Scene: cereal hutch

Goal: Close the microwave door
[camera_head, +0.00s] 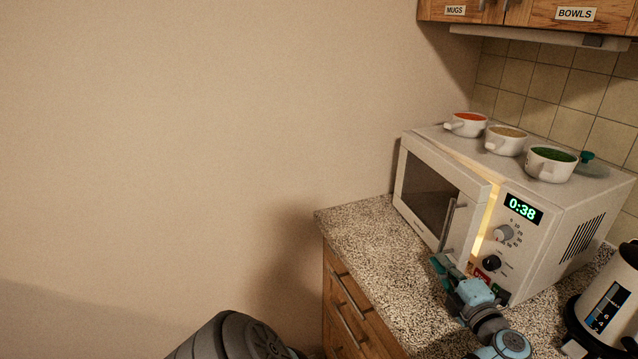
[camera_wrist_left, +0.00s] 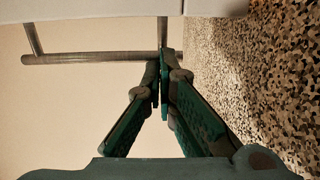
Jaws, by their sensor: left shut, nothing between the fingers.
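The white microwave (camera_head: 560,225) stands on the counter with its door (camera_head: 425,195) slightly ajar. Warm light shows through the narrow gap along the door's right edge. The door's metal bar handle (camera_head: 448,225) also shows in the left wrist view (camera_wrist_left: 80,59). My left gripper (camera_head: 437,263) is low in front of the door, near the handle's lower end. In the wrist view its green fingertips (camera_wrist_left: 164,58) are together and empty beside the handle's end; I cannot tell whether they touch it. My right gripper is not in view.
Three white bowls (camera_head: 466,124) with coloured contents and a green-knobbed lid (camera_head: 588,162) sit on the microwave. A white kettle (camera_head: 610,295) stands at the right. The speckled counter (camera_head: 365,240) is clear left of the microwave. Wooden cupboards (camera_head: 545,14) hang above.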

